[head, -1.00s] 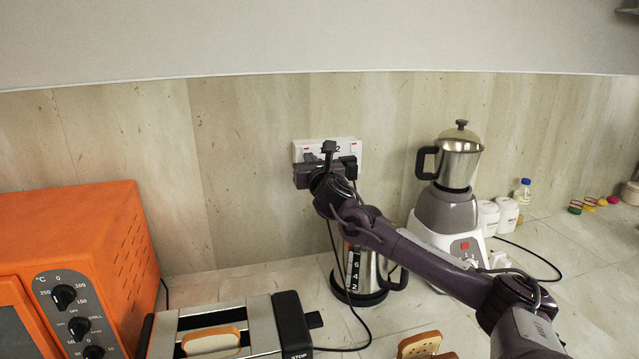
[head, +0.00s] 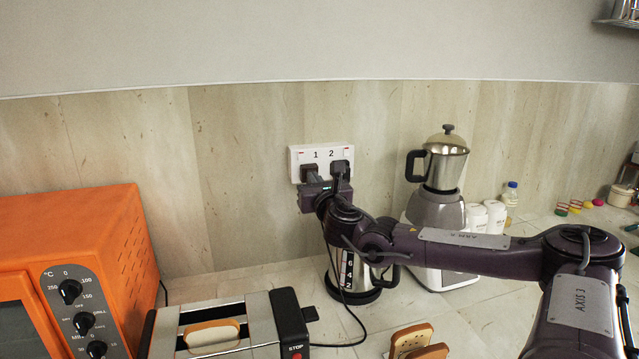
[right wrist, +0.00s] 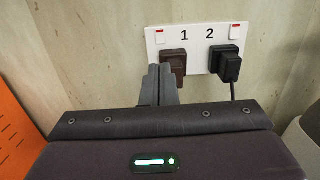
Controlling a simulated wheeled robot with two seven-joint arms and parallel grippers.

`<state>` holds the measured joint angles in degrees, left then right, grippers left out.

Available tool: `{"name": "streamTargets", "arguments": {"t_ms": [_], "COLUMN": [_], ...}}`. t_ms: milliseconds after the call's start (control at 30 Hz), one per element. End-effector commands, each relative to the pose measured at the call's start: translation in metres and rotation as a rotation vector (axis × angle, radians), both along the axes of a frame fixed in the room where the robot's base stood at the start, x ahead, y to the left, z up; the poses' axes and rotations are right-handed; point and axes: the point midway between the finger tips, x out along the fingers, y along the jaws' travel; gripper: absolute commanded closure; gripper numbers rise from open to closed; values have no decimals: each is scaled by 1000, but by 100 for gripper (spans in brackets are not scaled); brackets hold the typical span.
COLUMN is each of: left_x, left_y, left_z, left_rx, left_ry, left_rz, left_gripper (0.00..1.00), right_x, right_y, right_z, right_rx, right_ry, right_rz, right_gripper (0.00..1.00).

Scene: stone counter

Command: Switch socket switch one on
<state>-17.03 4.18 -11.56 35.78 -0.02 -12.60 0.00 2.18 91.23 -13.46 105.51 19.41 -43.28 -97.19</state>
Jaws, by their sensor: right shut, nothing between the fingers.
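The white double socket (head: 322,153) is on the back wall, marked 1 and 2, and also shows in the right wrist view (right wrist: 197,61). Switch one (right wrist: 160,35) is a small rocker with a red mark at the plate's upper left. Switch two (right wrist: 236,30) is at the upper right. A brown plug (right wrist: 173,66) sits in socket 1 and a black plug (right wrist: 228,65) in socket 2. My right gripper (right wrist: 160,78) is shut and empty, with its fingertips below switch one and beside the brown plug. My left gripper is out of view.
A steel kettle (head: 352,268) stands below the socket, partly behind my right arm. A blender (head: 440,210) is to its right. A toaster (head: 259,318) and an orange oven (head: 75,230) stand at the left. The wall above the socket is clear.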

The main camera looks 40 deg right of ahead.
Motion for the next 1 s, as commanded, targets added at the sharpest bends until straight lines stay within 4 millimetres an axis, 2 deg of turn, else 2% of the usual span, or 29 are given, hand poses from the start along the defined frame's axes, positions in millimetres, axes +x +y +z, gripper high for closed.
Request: {"name": "streamTargets", "arguments": {"t_ms": [33, 100, 433, 1000], "left_x": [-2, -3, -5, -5], "left_y": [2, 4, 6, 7], "left_z": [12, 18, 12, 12], "left_rx": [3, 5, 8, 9], "left_ry": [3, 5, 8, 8], "left_rz": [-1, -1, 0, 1], "left_gripper": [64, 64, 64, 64], "right_x": [-4, -9, -29, -31], "right_y": [2, 4, 15, 16], "right_z": [4, 3, -3, -4], "right_rx": [-7, -5, 3, 4], "right_ry": [9, 10, 2, 2], "right_rz": [1, 3, 4, 2], "right_gripper": [100, 100, 100, 100]}}
